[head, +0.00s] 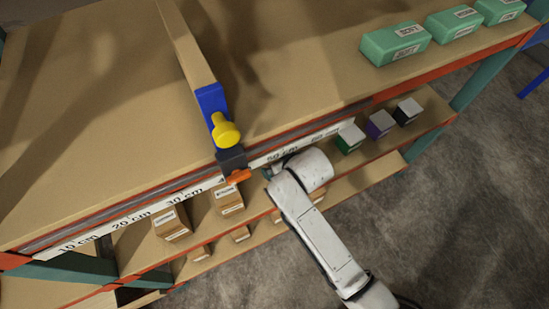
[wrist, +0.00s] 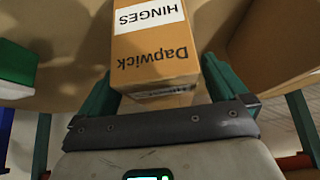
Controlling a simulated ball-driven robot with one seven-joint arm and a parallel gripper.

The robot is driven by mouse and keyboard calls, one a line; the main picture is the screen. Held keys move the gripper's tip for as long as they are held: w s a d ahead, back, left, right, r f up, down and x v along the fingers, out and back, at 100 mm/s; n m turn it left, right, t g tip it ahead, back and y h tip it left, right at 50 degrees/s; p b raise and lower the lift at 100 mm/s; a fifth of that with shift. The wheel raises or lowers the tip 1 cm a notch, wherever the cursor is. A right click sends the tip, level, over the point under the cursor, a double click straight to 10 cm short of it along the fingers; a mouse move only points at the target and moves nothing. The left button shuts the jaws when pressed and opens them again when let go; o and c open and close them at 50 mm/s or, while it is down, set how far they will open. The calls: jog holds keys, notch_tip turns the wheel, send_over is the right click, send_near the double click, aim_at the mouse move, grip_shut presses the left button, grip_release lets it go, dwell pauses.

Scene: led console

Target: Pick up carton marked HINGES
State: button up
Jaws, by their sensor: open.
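The brown carton marked HINGES (wrist: 155,48) fills the upper middle of the wrist view, its white label and the word Dapwick upside down. My gripper (wrist: 160,78) is open, with one green finger on each side of the carton's near end. The right finger is very close to the carton's side; I cannot tell whether either finger touches it.
A larger brown carton (wrist: 275,45) stands close on the right, and a green box (wrist: 15,65) is at the left. In the head view, other cartons (head: 172,224) share the shelf. The bench edge with its ruler (head: 165,215) and a yellow-knobbed stop (head: 226,133) overhang near my arm.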

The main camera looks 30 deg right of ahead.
aim_at(274, 150)
jog(key=w, duration=0.5)
jog(key=shift+w+f, duration=0.15)
jog(key=shift+w, duration=0.15)
jog(key=shift+w+f, duration=0.15)
jog(key=shift+f, duration=0.2)
jog(key=shift+c, duration=0.5)
jog(key=c, duration=1.6)
jog(key=shift+r, duration=0.1)
jog(key=shift+c, duration=0.7)
